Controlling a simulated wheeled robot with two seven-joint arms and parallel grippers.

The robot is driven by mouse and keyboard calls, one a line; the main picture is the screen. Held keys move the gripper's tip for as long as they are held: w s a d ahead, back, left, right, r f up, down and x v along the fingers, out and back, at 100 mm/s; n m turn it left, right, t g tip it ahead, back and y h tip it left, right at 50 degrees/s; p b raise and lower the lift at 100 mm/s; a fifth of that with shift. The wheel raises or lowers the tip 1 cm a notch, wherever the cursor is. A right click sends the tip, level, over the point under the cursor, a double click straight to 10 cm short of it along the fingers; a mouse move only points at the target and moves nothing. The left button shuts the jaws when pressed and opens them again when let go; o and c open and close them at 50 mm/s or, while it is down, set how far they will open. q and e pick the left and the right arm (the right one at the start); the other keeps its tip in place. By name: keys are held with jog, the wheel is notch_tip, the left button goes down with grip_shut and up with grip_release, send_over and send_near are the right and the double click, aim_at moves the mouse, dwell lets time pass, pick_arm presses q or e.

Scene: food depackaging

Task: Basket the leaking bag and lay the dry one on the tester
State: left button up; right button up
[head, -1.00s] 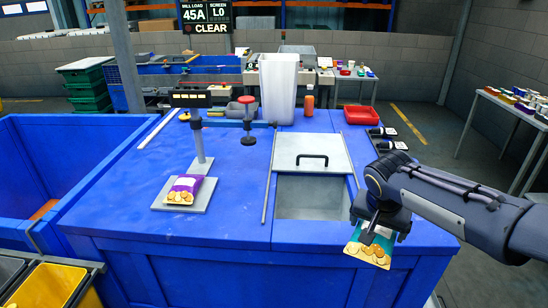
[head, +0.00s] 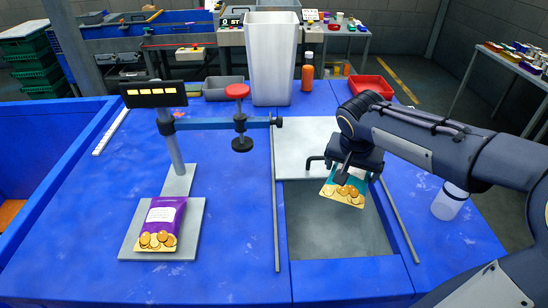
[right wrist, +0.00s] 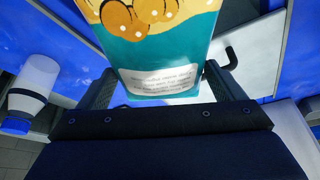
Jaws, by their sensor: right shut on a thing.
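A purple bag with biscuits pictured on it (head: 164,222) lies flat on the grey plate (head: 190,248) of the tester. The tester's post (head: 172,140) carries a blue arm with a red-topped plunger (head: 240,115), raised behind and right of the bag. My right gripper (head: 348,172) is shut on a teal bag (head: 342,188) and holds it above the sunken opening (head: 330,235). The teal bag hangs between the fingers in the right wrist view (right wrist: 160,50). I cannot see a leak on either bag. My left gripper is out of view.
A white cover with a black handle (head: 305,140) lies behind the opening. A tall white bin (head: 272,60), an orange bottle (head: 307,75) and a red tray (head: 372,86) stand at the back. A clear bottle (head: 449,202) is at right. The table's left front is clear.

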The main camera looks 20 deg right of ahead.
aim_at(351, 173)
jog(key=shift+s+f+b, duration=0.2)
jog(key=shift+f+b, duration=0.3)
jog(key=shift+f, duration=0.2)
notch_tip(351, 173, down, 4)
jog(key=b, duration=0.3)
jog(key=shift+w+f, duration=0.1)
jog(key=shift+f, duration=0.05)
jog(key=o, duration=0.8)
jog(key=v, duration=0.8)
jog(key=shift+f, duration=0.1)
